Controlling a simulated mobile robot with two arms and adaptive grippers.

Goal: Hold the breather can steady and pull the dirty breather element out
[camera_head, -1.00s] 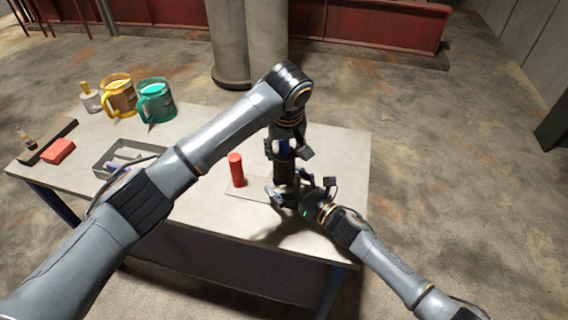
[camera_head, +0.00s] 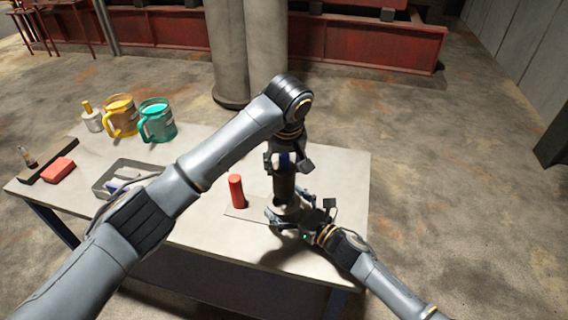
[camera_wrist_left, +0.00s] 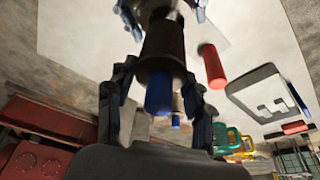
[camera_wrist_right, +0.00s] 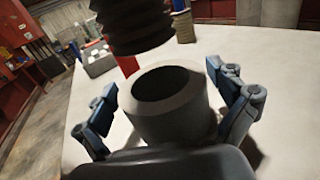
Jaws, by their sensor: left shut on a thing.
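The breather can (camera_head: 281,214) is a grey, open-topped cylinder near the right end of the table; its dark, empty-looking mouth shows in the right wrist view (camera_wrist_right: 172,112). The dirty breather element (camera_head: 284,186) is dark and ribbed (camera_wrist_right: 130,22), with a blue end (camera_wrist_left: 158,93). It hangs upright just above the can, clear of its rim. My left gripper (camera_head: 285,160) is shut on its blue end from above. My right gripper (camera_head: 306,216) comes from the right, its fingers on both sides of the can (camera_wrist_right: 168,95); whether they press on it is unclear.
A red cylinder (camera_head: 236,191) stands left of the can on a thin plate (camera_head: 240,211). Further left are a grey tray (camera_head: 106,190), a red block (camera_head: 59,170), a yellow mug (camera_head: 122,118), a teal mug (camera_head: 158,122) and a small bottle (camera_head: 92,118).

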